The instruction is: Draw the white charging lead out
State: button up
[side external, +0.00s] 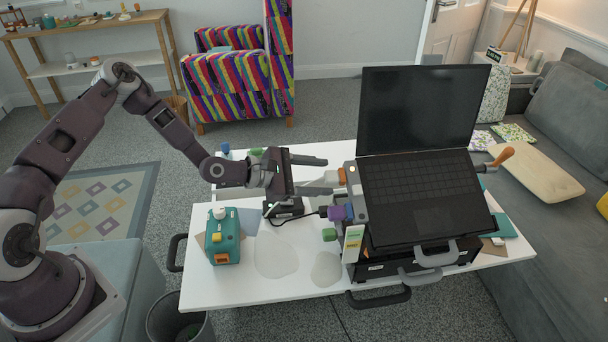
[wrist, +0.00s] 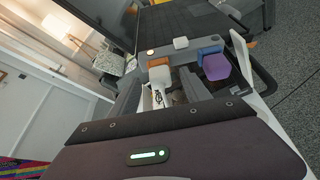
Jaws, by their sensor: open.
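A white plug (wrist: 160,74), which looks like the end of the white charging lead, sits beside an orange plug (wrist: 158,62) at the side of the equipment under the laptop. In the side view the white plug (side external: 331,177) is small, next to the orange plug (side external: 342,177). My gripper (side external: 326,175) is open, its fingers reaching toward the laptop side. In the wrist view the white plug lies ahead of and between the fingers of my gripper (wrist: 160,86); I cannot tell whether they touch it. The lead's far end cannot be made out.
Blue (wrist: 210,51) and purple (wrist: 216,67) plugs stand close to the right in the wrist view. A green plug (side external: 329,235) is lower. The open laptop (side external: 420,190) rises beside my gripper.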

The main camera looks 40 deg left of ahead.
jog(key=shift+w+d, duration=0.1)
jog(key=shift+w, duration=0.05)
grip_shut()
jog(key=c, duration=0.8)
grip_release()
grip_shut()
jog(key=shift+s+a, duration=0.45)
jog(key=shift+s, duration=0.05)
jog(key=shift+s+a, duration=1.45)
